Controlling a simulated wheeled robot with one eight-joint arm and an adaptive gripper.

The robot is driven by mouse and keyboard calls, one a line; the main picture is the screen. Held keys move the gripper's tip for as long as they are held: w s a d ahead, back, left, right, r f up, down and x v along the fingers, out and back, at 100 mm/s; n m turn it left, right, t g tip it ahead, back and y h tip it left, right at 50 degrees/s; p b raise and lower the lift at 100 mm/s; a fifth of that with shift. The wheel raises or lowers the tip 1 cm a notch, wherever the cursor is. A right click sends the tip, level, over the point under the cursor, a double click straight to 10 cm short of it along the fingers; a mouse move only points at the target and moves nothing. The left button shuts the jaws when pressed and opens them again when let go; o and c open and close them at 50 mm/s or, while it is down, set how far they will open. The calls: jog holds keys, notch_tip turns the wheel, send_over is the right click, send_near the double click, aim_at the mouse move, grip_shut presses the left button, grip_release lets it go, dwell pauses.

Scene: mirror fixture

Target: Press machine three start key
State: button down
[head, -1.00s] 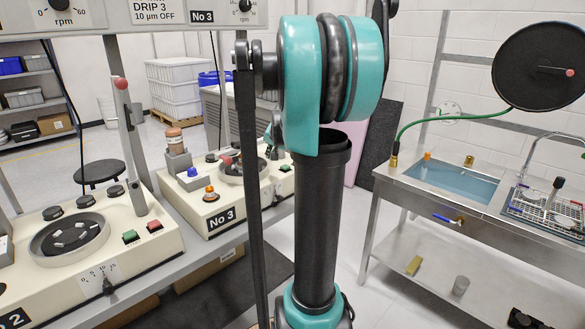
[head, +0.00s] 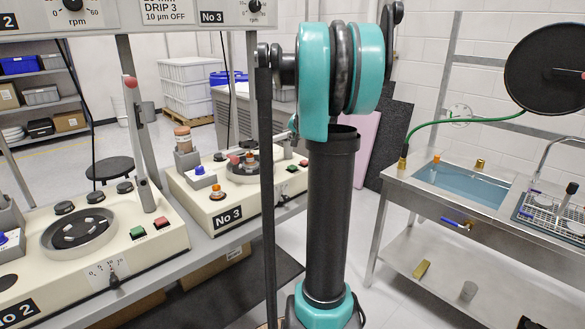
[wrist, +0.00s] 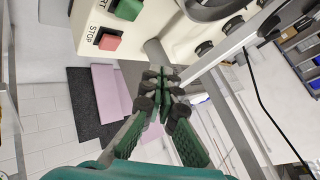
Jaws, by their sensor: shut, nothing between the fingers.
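Machine three (head: 190,196) is the cream polishing machine with the "No 3" label, in the middle of the head view. Its green start key (head: 291,168) and red stop key (head: 304,163) show small at its right end, beside my upright arm. In the wrist view a green key (wrist: 127,9), its label partly cut off, is at the top edge, with a red STOP key (wrist: 109,42) beside it. My gripper (wrist: 160,76) is shut and empty. Its fingertips appear right of and below the keys in that picture, apart from them. The head view does not show the fingertips clearly.
Machine two (head: 150,246) stands nearer at the left with its own green and red keys. A sink bench (head: 395,190) with a green hose is at the right. Open floor lies between the benches.

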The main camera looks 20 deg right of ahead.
aim_at(293, 167)
jog(key=shift+f, duration=3.85)
jog(key=shift+f, duration=0.15)
jog(key=shift+f, duration=0.25)
